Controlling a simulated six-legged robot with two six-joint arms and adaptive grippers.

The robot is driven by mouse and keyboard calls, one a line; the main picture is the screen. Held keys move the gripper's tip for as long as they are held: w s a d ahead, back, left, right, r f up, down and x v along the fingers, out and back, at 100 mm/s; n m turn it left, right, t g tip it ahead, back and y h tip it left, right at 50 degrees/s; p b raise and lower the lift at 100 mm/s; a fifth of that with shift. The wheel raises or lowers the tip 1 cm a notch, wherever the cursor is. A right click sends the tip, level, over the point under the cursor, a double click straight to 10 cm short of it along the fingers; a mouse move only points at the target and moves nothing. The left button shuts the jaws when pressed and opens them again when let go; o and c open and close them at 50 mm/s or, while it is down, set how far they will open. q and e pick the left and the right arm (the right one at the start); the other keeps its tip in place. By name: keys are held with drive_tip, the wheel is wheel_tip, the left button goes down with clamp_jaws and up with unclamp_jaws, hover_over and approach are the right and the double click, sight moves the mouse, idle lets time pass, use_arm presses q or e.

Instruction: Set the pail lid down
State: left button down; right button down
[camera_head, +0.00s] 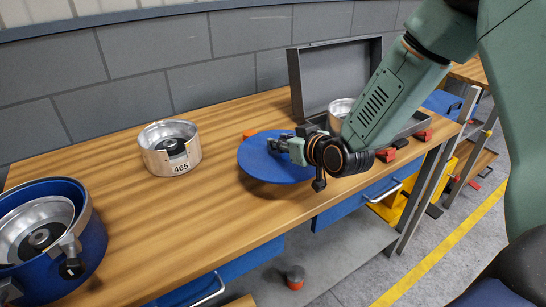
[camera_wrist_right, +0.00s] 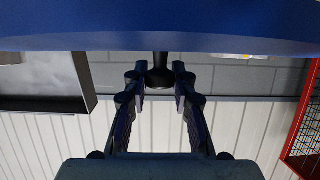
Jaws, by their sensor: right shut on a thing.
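The pail lid is a round blue disc (camera_head: 265,168) over the wooden bench, left of the open grey case; it spans the top of the right wrist view (camera_wrist_right: 160,25). My right gripper (camera_head: 284,145) is shut on the lid's dark knob, which sits between the fingers in the wrist view (camera_wrist_right: 159,76). A dark shadow lies by the lid's lower edge; I cannot tell whether the lid touches the bench. The blue pail (camera_head: 88,268) stands at the left, uncovered, with a silver metal part (camera_head: 35,231) inside. My left gripper is not in view.
A silver drum (camera_head: 157,158) labelled 465 stands on the wooden bench (camera_head: 165,225). The open grey case (camera_head: 318,78) holds another silver part (camera_head: 340,107). A small orange thing (camera_head: 249,133) lies behind the lid. Bare bench lies between drum, pail and lid.

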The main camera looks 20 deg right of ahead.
sight(281, 161)
wheel_tip(281, 161, down, 3)
drive_tip(key=shift+w+r, duration=0.1)
drive_tip(key=shift+w, duration=0.05)
drive_tip(key=f, duration=0.1)
drive_tip(key=f+b, duration=0.1)
drive_tip(key=f, duration=0.1)
drive_tip(key=shift+s, duration=0.2)
drive_tip(key=shift+w+f, duration=0.15)
drive_tip(key=shift+w, duration=0.1)
drive_tip(key=shift+s+f, duration=0.1)
drive_tip(key=shift+s, duration=0.05)
drive_tip(key=c, duration=1.3)
unclamp_jaws()
drive_tip(key=shift+s, duration=0.1)
drive_tip(key=shift+o, duration=1)
drive_tip(key=shift+f, duration=0.1)
